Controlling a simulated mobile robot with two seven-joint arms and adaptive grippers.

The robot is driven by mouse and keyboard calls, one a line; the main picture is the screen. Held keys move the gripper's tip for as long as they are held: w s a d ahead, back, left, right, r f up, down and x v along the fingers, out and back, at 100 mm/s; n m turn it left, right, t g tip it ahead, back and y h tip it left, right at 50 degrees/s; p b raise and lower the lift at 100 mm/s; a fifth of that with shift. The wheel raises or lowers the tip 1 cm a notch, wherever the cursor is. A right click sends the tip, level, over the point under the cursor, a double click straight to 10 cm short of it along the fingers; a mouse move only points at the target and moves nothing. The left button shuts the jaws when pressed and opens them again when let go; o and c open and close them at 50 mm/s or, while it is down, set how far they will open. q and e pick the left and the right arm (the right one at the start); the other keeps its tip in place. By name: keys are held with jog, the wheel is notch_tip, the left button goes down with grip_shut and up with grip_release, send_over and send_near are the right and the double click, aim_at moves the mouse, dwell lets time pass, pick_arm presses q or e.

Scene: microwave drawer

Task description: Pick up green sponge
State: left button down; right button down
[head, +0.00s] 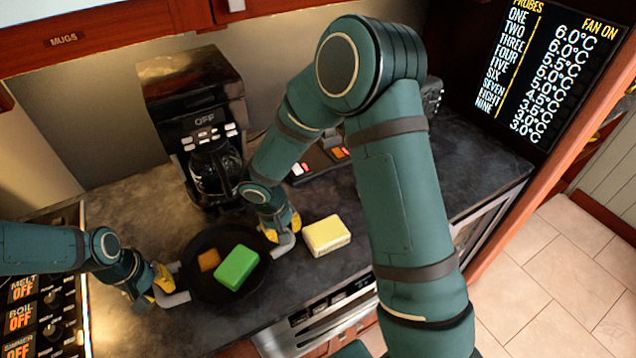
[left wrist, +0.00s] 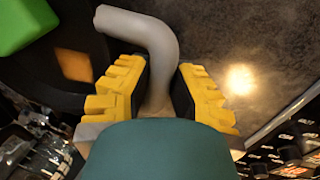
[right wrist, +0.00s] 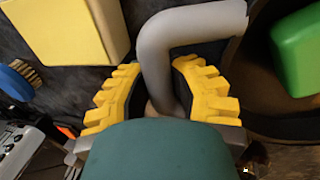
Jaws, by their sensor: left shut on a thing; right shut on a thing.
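The green sponge (head: 237,268) lies in a dark round pan (head: 203,290) on the counter, beside a small orange-brown block (head: 209,260). It also shows in the left wrist view (left wrist: 22,22) and right wrist view (right wrist: 302,50). My left gripper (head: 160,285) is shut on the pan's left grey handle (left wrist: 150,35), which is bent. My right gripper (head: 283,228) is shut on the pan's right grey handle (right wrist: 190,28). Neither gripper touches the sponge. I cannot tell whether the pan is lifted off the counter.
A pale yellow sponge (head: 327,236) lies right of the pan. A coffee maker (head: 200,125) stands behind it. A blue brush (right wrist: 15,82) shows in the right wrist view. Stove knobs (head: 45,300) are at left. The counter's front edge is near the pan.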

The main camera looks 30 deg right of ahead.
pick_arm(q)
jog(key=shift+f, duration=0.35)
pick_arm(e)
jog(key=shift+a+f, duration=0.1)
jog(key=shift+f, duration=0.25)
pick_arm(q)
jog(key=c, duration=1.3)
grip_release()
jog(key=shift+f+b, duration=0.15)
jog(key=shift+b, duration=0.2)
pick_arm(e)
jog(key=c, duration=1.3)
grip_release()
jog(key=shift+f, duration=0.15)
pick_arm(q)
jog(key=o, duration=0.3)
pick_arm(e)
jog(key=o, duration=0.4)
pick_arm(q)
jog(key=shift+o, duration=0.2)
pick_arm(e)
jog(key=shift+o, duration=0.2)
